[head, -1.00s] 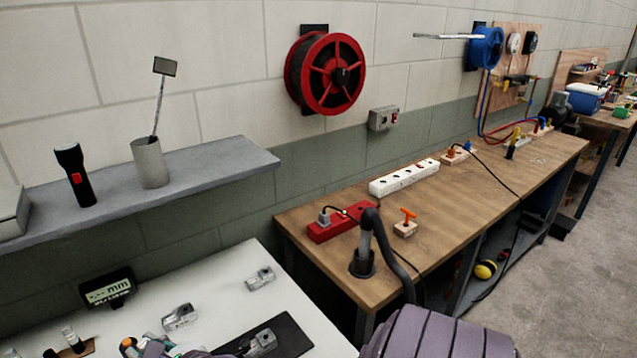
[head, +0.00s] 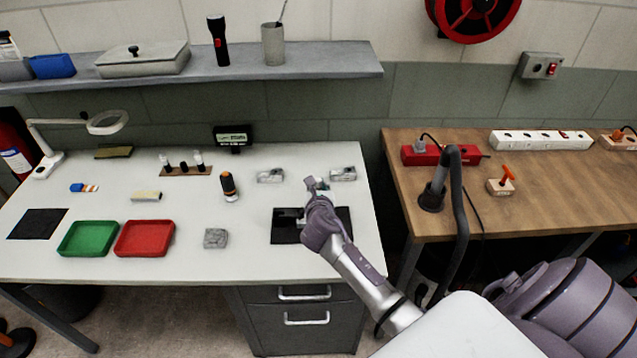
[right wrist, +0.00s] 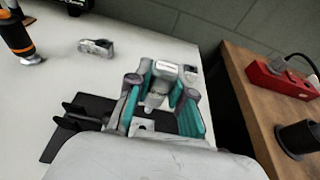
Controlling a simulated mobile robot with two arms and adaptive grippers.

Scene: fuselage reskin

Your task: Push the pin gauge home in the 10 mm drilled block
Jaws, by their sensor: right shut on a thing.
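My right gripper (head: 317,186) reaches over the dark mat (head: 284,232) on the white bench. In the right wrist view its teal-padded fingers (right wrist: 157,103) are shut on a small pale grey piece (right wrist: 153,99), seemingly the pin gauge, mostly hidden between them. A grey metal block (right wrist: 142,126) shows just below the fingers, partly covered by my wrist. I cannot tell whether the pin is in its hole. Two more grey drilled blocks, a left one (head: 270,176) and a right one (head: 343,174), lie behind the mat. Their size marks are unreadable. My left gripper is out of view.
A gauge stand (head: 186,171) and a small display (head: 233,137) stand at the back. An orange-black tool (head: 229,187), a grey cube (head: 215,238), a red tray (head: 145,238) and a green tray (head: 88,239) are to the left. A wooden bench (head: 460,190) adjoins at right.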

